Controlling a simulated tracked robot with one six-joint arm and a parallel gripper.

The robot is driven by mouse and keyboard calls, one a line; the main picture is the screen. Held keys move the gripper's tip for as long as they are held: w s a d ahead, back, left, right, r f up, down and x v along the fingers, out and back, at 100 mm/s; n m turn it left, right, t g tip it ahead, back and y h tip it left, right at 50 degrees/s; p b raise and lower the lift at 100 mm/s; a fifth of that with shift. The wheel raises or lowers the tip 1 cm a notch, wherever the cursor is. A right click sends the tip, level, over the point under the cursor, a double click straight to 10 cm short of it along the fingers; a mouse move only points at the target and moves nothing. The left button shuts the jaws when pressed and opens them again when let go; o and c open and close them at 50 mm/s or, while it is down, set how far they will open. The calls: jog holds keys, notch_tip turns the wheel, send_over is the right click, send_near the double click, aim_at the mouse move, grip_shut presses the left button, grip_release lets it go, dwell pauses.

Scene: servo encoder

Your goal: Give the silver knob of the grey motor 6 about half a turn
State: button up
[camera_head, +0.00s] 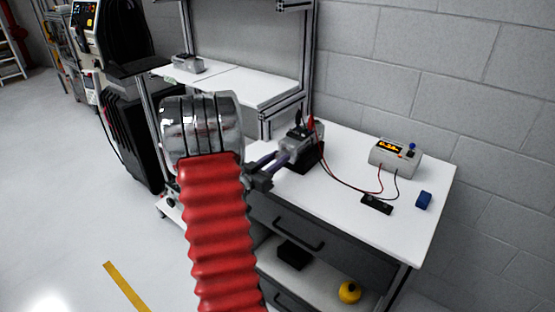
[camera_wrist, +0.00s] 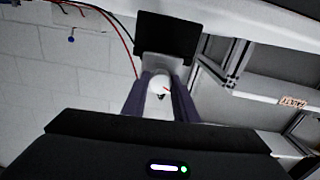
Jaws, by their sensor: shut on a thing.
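The grey motor (camera_head: 293,146) sits on a black stand (camera_head: 309,164) on the white workbench, near its back left. In the wrist view, which looks upside down, the motor (camera_wrist: 166,64) shows below the black stand (camera_wrist: 168,35). Its silver knob (camera_wrist: 159,86) looks pale and round, with a small red mark. My gripper (camera_head: 283,159) reaches the motor from the left. In the wrist view its two dark fingers lie on either side of the knob, and my gripper (camera_wrist: 160,90) is shut on it. In the head view the fingers hide the knob.
A metal frame post (camera_head: 307,60) stands behind the motor. Drawers are below.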

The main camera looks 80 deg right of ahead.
jog(key=shift+m, duration=0.9)
jog(key=o, duration=1.1)
jog(key=shift+c, duration=0.2)
jog(key=shift+a, duration=0.1)
jog(key=v, duration=1.3)
jog(key=shift+a, duration=0.35)
